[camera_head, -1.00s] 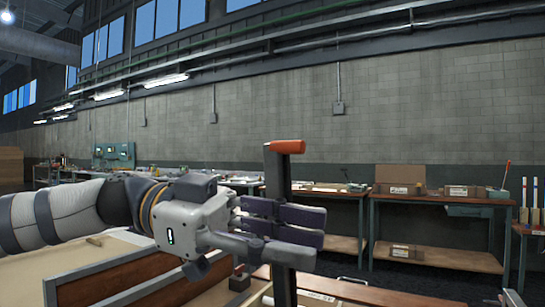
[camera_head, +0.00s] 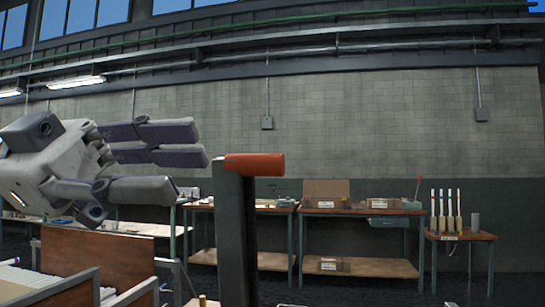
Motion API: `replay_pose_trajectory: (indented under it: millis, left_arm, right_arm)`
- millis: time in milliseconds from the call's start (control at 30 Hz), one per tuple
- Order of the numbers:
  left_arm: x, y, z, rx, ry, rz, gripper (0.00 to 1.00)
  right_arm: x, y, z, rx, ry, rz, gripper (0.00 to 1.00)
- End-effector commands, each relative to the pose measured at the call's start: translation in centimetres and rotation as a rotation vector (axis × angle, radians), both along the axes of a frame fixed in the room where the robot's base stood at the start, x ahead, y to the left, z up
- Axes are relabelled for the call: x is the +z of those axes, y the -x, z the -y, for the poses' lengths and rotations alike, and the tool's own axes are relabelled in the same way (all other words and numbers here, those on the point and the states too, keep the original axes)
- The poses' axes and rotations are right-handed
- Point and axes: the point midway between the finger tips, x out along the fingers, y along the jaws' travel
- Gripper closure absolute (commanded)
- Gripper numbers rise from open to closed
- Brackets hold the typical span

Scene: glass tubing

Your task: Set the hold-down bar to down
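The hold-down bar (camera_head: 232,235) is a dark upright bar with an orange grip (camera_head: 254,164) across its top, in the middle of the head view. It stands raised, and its lower end is out of the picture. My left gripper (camera_head: 188,173) is left of the bar's top, its fingers pointing right. A gap shows between its upper purple-padded fingers and its lower grey finger, with nothing held. In the picture, the fingertips stop short of the bar. My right gripper is not in view.
Wooden-sided trays or frames (camera_head: 98,262) fill the lower left. Behind, a workbench (camera_head: 352,211) carries cardboard boxes, and a small table (camera_head: 458,236) holds several upright white-topped tools. A grey block wall closes the back.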

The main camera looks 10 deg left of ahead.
Motion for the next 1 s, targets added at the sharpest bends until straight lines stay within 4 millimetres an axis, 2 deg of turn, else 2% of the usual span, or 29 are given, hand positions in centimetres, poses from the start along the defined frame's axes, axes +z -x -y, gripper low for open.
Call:
replay_pose_trajectory:
  millis: [33,200,400,700,733,867,1000]
  left_arm:
    - [0.3,0.3,1.4,-0.005,-0.005,0.005,0.67]
    - [0.3,0.3,5.7,-0.004,-0.005,0.004,0.67]
    - [0.2,0.2,8.7,-0.001,-0.002,0.002,0.67]
    - [0.1,0.0,9.3,0.001,-0.001,-0.001,0.67]
    - [0.1,0.0,9.3,0.001,-0.001,-0.001,0.69]
    - [0.1,0.0,9.3,0.001,-0.001,-0.001,0.99]
    - [-0.1,0.1,9.3,-0.002,-0.003,-0.002,1.0]
  right_arm:
    - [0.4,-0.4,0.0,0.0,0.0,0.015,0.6]
    - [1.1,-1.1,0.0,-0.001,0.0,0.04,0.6]
    - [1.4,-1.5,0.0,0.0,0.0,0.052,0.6]
    - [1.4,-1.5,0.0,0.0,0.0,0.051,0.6]
    - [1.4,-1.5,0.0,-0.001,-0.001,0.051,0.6]
    - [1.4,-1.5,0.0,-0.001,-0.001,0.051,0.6]
    - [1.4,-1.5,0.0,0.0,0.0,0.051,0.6]
